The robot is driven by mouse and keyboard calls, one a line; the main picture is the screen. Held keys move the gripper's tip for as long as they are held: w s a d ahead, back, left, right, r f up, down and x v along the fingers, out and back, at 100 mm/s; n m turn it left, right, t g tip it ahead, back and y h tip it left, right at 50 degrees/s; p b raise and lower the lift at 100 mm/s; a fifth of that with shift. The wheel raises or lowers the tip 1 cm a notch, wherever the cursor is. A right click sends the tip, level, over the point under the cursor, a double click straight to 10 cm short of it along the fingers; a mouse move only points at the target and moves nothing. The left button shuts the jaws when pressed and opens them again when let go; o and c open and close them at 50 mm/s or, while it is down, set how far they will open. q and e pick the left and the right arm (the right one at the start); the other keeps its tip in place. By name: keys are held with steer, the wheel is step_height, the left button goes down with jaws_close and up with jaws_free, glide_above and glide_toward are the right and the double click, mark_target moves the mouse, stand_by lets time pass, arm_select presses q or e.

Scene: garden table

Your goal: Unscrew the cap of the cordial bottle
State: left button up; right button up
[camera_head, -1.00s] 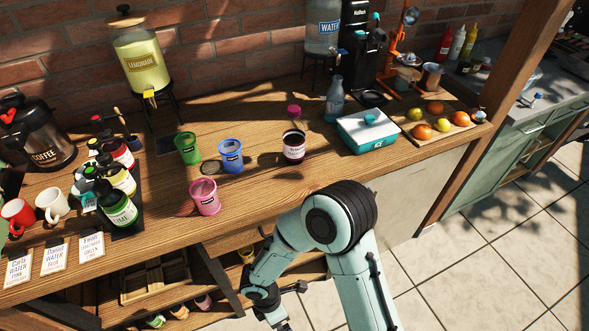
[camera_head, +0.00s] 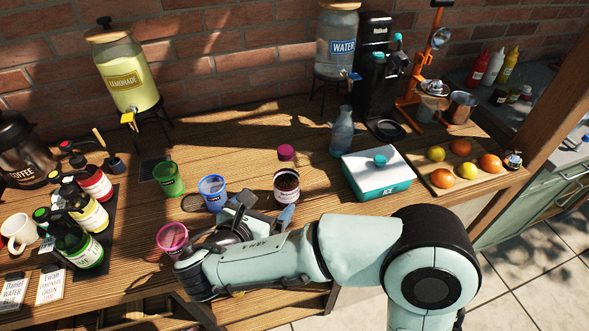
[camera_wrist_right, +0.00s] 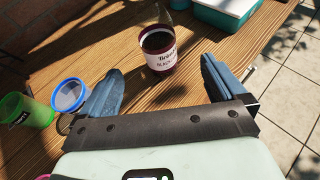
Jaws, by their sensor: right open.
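The cordial bottle (camera_head: 287,188) stands upright on the wooden table in the head view, with dark liquid, a pale label and a pink cap (camera_head: 286,152) above its clear neck. The wrist view shows its dark body and label (camera_wrist_right: 159,61) ahead of the fingers; its top is out of that frame. My right gripper (camera_head: 267,204) is open and empty, just in front of the bottle. Its two blue fingers (camera_wrist_right: 162,86) are spread wide, with the bottle beyond them and not touched. My left gripper is not in view.
A green cup (camera_head: 169,179), a blue cup (camera_head: 212,193) and a pink cup (camera_head: 172,238) stand left of the bottle, close to my arm. A white-and-teal ice box (camera_head: 376,177) stands to the right, with a bluish bottle (camera_head: 342,133) behind. Dark-capped bottles stand farther left.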

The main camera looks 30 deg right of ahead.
mark_target(282, 185)
steer(key=x, duration=0.7)
steer(key=shift+w+d+r, duration=0.25)
steer(key=shift+w+d, duration=0.05)
steer(key=shift+d, duration=0.05)
steer(key=x, duration=0.5)
steer(key=shift+w+f, duration=0.3)
steer(key=shift+w, duration=0.05)
steer(key=c, duration=1.4)
